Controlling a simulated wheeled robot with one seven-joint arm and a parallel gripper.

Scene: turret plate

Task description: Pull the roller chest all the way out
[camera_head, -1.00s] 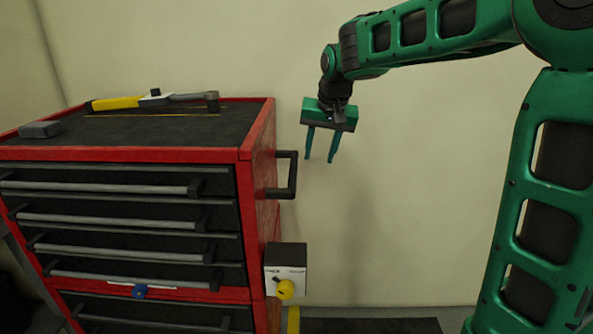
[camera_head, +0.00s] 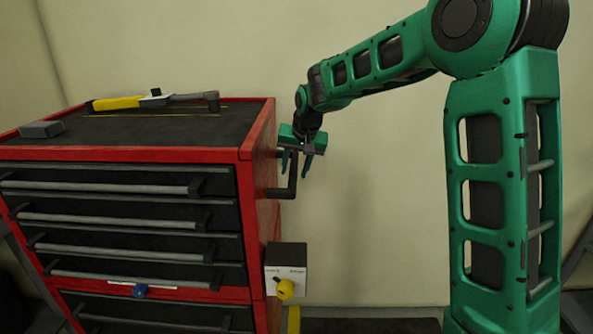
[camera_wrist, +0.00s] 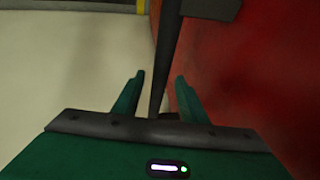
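The roller chest (camera_head: 258,195) is red with dark drawer fronts and grey bar pulls, and stands at the left in the head view. Its black side handle (camera_head: 291,188) sticks out from the right side. My gripper (camera_head: 295,170) is open, pointing down at the handle's upper part. In the wrist view the dark handle bar (camera_wrist: 168,55) runs between the open fingers of my gripper (camera_wrist: 160,77), with the chest's red side (camera_wrist: 265,75) close on the right. I cannot tell whether either finger touches the bar.
A yellow-handled tool (camera_head: 155,100) and a grey block (camera_head: 41,129) lie on the chest top. A plain wall (camera_head: 390,190) is behind.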

